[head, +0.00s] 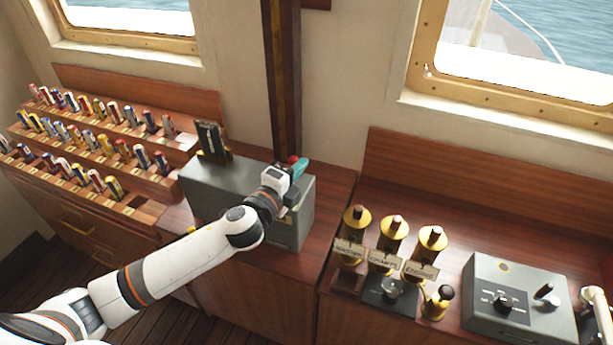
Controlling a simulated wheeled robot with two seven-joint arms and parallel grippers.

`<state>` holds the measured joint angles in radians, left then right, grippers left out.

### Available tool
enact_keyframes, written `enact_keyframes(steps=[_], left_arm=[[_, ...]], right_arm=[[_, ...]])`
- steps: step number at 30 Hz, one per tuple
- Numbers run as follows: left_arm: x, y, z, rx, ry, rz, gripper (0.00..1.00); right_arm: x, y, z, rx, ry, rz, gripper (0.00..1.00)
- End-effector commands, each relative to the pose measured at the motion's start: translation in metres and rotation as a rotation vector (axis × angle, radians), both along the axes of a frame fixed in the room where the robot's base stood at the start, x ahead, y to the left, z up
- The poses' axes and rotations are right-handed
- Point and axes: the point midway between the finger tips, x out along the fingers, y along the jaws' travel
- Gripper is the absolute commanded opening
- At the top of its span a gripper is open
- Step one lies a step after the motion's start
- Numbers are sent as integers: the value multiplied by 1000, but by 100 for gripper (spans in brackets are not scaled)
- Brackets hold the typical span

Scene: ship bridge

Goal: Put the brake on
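A grey metal box (210,187) stands on the wooden counter left of the middle. A dark upright piece (211,140) rises at its left end. A small red knob (293,159) shows at its right end, right at my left gripper (297,172). I cannot tell from this view which part is the brake. My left arm reaches in from the left over the box, and its hand covers part of the box top. The teal fingertip is beside the knob; whether the fingers hold it is hidden. My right gripper is not in view.
A stepped wooden rack (100,150) with rows of coloured rolled flags stands at the left. Several brass pieces with labels (394,235) stand on the right counter (440,190), beside a grey control box (520,300). A dark post (284,80) rises behind the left gripper.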

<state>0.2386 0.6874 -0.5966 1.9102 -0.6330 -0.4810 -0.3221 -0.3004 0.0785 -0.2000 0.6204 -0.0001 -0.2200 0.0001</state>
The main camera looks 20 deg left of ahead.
Motion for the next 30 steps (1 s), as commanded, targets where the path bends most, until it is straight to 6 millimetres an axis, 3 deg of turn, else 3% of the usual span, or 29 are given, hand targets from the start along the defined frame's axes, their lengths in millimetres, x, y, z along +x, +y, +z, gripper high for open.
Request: enact_keyframes(steps=[18,30], left_arm=[[2,55,7,-522,18,3,0],[3,72,6,-687,24,2,0]], right_arm=[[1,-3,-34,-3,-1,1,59],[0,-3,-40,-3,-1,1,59]])
